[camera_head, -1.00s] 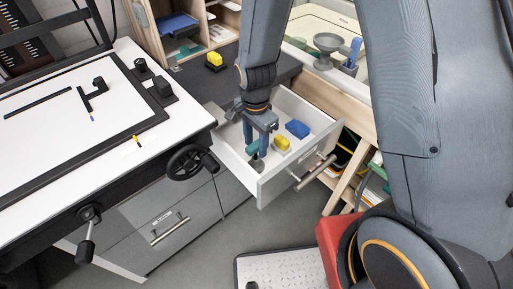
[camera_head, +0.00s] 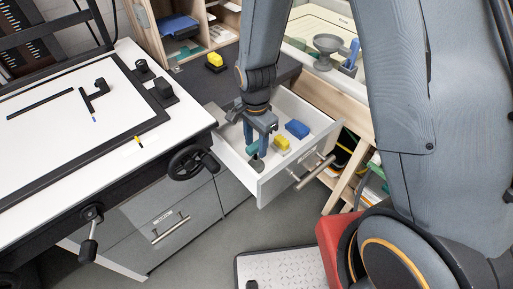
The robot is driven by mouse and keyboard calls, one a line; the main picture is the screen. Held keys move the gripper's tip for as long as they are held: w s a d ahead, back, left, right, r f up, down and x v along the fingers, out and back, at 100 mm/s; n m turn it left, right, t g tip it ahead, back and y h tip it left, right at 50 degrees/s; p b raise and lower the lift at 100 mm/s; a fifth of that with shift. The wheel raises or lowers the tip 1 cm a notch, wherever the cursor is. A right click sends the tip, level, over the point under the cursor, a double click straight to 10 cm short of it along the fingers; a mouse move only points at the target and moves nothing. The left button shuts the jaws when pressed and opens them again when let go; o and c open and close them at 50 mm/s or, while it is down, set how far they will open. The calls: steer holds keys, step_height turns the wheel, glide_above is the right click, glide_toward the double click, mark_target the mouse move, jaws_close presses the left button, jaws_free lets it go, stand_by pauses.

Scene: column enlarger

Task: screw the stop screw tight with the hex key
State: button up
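My gripper (camera_head: 257,143) points straight down into the open white drawer (camera_head: 292,174), its fingers near the front left inside corner. A small teal piece (camera_head: 252,149) and a round grey piece (camera_head: 257,163) show right at the fingertips. I cannot tell whether the fingers touch or hold either one. A yellow block (camera_head: 281,143) and a blue block (camera_head: 297,129) lie in the drawer to the right of the gripper. I cannot make out the hex key or the stop screw for certain at this size.
The white baseboard (camera_head: 50,135) with black frame fills the left, carrying dark parts and a small yellow-marked piece (camera_head: 138,139). A black handwheel (camera_head: 190,162) sits close left of the drawer. A grey funnel-like holder (camera_head: 326,47) stands behind.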

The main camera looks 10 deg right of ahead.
jaws_close()
steer(key=shift+r+p, duration=0.75)
steer(key=shift+r+p, duration=2.75)
steer(key=shift+r, duration=0.6)
